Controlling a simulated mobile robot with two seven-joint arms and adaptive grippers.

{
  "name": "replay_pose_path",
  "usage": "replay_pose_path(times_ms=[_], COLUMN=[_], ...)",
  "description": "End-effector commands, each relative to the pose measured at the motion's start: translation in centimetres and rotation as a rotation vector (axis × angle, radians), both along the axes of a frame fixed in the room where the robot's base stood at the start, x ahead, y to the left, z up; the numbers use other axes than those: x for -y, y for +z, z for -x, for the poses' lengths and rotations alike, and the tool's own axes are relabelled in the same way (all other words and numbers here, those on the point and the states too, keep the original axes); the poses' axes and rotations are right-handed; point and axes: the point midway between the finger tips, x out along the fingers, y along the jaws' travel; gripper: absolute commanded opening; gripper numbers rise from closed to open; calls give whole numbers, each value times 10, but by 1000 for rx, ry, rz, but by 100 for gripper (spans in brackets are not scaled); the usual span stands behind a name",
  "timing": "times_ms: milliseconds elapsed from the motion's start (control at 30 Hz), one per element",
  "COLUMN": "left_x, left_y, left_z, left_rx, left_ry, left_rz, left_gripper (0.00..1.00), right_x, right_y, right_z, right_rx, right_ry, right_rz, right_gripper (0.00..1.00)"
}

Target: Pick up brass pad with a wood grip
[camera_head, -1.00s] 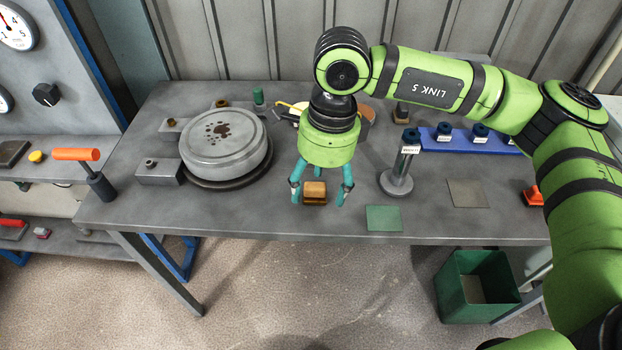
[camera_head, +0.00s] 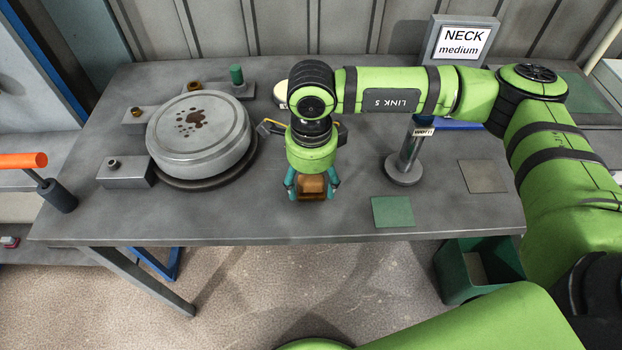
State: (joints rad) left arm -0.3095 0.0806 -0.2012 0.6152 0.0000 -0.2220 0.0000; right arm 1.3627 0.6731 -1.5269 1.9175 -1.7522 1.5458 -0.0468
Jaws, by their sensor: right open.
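The brass pad with a wood grip (camera_head: 312,187) is a small brown block on the grey table, near its front edge. My right gripper (camera_head: 311,194) comes down from above with its teal fingers on either side of the pad. The fingers are open and low around it. I cannot tell whether they touch it. The gripper body hides part of the pad's top and back. My left gripper is not in view.
A large round grey metal piece (camera_head: 198,132) stands to the left. A metal post on a round base (camera_head: 404,165) stands to the right, with a green square (camera_head: 393,212) in front. A green bin (camera_head: 470,270) stands below the table's right front.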

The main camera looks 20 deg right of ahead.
Motion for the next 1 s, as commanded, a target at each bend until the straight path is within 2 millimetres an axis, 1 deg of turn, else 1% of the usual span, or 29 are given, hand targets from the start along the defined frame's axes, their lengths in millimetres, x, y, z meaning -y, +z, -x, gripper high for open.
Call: replay_pose_path(times_ms=[33,133,200,300,333,367,400,467,500,667,867,1000], left_x=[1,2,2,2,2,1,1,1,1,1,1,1], left_y=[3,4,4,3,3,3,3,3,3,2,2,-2], left_z=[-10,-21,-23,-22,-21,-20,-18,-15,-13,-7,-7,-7], left_rx=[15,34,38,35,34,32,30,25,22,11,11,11], left_ry=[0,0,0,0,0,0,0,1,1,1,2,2], left_rz=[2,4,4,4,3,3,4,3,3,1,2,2], left_gripper=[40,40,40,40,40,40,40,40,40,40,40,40], right_x=[0,0,0,0,0,0,0,0,0,0,0,0], right_y=[-4,-8,-9,-9,-9,-9,-9,-9,-9,-8,-8,-2], right_z=[0,0,0,0,0,0,0,0,0,0,0,-1], right_rx=[-1,0,0,0,0,0,0,0,0,1,1,3], right_ry=[1,1,1,1,1,1,1,1,1,1,1,1], right_rz=[0,-1,-1,-1,-1,-1,-1,-1,-1,-1,-1,-1], right_gripper=[69,69,69,69,61,49,33,9,6,5,5,5])
